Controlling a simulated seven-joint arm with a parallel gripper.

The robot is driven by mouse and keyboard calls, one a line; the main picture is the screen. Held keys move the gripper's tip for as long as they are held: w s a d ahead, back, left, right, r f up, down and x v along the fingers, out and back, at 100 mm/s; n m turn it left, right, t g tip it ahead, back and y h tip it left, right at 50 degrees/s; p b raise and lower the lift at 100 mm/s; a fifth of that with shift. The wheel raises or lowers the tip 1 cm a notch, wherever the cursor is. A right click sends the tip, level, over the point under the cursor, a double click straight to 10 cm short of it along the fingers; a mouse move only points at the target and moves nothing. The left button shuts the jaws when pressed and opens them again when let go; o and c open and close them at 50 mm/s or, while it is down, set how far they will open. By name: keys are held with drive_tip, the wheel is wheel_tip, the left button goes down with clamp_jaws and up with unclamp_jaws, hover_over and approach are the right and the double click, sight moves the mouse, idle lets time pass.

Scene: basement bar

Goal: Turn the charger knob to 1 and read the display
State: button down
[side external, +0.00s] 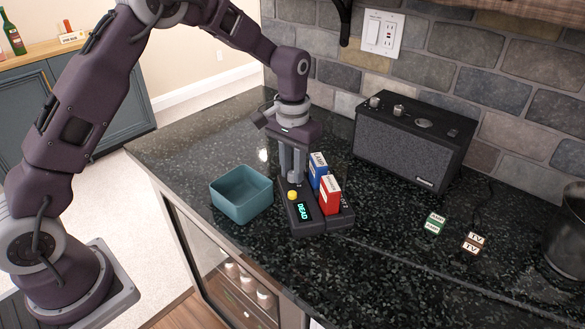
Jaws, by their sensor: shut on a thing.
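The charger (311,226) is a dark box on the black stone counter. Its display (303,212) reads "DEAD" in green. A round yellow button or lamp (292,195) sits just behind the display. A blue battery-like block (319,172) and a red one (330,195) stand upright in the charger's right part. My gripper (295,178) points straight down at the charger's back left, behind the yellow part. Its fingers are closed on the charger knob, which they mostly hide. The knob's marks and setting cannot be read here.
An empty teal bin (242,197) stands left of the charger, near the counter edge. A black speaker (413,142) stands behind right, by the stone wall. Small green (435,223) and brown (473,243) labelled blocks lie to the right. A dark pot (567,235) is at the right edge.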

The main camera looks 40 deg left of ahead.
drive_tip(key=shift+m, duration=0.8)
drive_tip(key=c, duration=1.3)
unclamp_jaws()
drive_tip(key=shift+o, duration=0.2)
